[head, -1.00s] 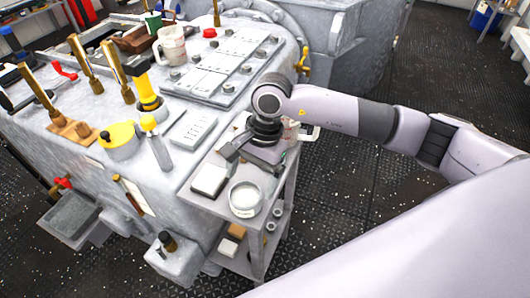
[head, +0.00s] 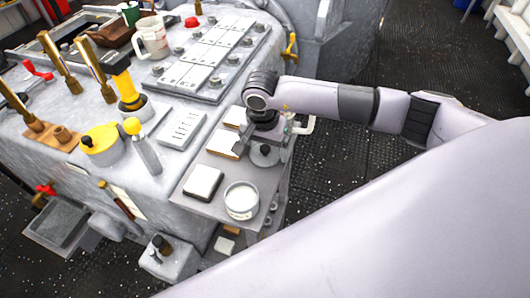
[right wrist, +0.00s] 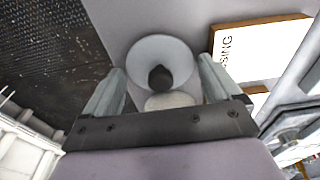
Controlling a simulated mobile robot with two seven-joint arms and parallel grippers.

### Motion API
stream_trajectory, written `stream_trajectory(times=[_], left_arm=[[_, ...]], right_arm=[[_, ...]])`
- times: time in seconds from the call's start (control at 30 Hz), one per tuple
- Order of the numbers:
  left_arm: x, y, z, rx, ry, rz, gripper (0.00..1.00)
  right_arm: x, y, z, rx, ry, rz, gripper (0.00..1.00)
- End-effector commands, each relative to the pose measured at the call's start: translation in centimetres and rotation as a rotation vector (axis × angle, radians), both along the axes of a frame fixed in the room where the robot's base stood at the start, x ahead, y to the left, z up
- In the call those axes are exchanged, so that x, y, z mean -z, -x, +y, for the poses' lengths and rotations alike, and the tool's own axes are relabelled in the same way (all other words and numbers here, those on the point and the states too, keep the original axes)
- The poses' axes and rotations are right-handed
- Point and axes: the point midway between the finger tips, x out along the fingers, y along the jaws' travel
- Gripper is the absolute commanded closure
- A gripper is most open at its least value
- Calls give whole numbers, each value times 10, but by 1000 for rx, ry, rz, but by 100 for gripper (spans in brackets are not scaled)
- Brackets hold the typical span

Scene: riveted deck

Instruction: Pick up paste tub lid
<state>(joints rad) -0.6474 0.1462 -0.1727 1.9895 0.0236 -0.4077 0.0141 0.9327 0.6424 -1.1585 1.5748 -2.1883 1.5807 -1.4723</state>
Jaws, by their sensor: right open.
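The paste tub lid looks to be the round grey disc (head: 265,155) lying on the small side shelf. In the right wrist view it is a pale disc (right wrist: 142,48) with a dark knob at its middle. My right gripper (head: 263,143) is open above the lid. In the right wrist view its fingers (right wrist: 163,68) stand apart on either side of the knob, with no visible grip on it. An open white tub (head: 241,201) with pale contents stands nearer on the shelf. My left gripper is not in view.
The grey shelf (head: 213,208) also bears a white-topped block (head: 203,182) and a wood-edged white sign (right wrist: 262,48). The big grey machine (head: 178,140) with levers and a yellow-lidded pot (head: 101,145) rises at left. A pale handle (head: 305,125) is near my gripper.

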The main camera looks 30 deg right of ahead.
Motion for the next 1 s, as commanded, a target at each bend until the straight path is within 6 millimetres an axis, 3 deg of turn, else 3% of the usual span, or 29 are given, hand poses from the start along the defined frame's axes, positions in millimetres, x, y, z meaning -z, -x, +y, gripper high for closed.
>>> stream_trajectory(times=[0.13,0.27,0.37,0.4,0.73,1.0], left_arm=[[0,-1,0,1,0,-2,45],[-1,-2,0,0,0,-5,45],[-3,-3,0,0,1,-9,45],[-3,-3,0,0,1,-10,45],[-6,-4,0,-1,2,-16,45],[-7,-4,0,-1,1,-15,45]], right_arm=[[0,0,0,0,-1,-1,9],[0,0,0,0,-1,-1,50],[-1,0,0,0,-1,-1,50],[-1,0,0,0,-1,-1,55],[-6,-1,0,0,-1,-3,55],[-40,-1,0,-1,-1,-6,55]])
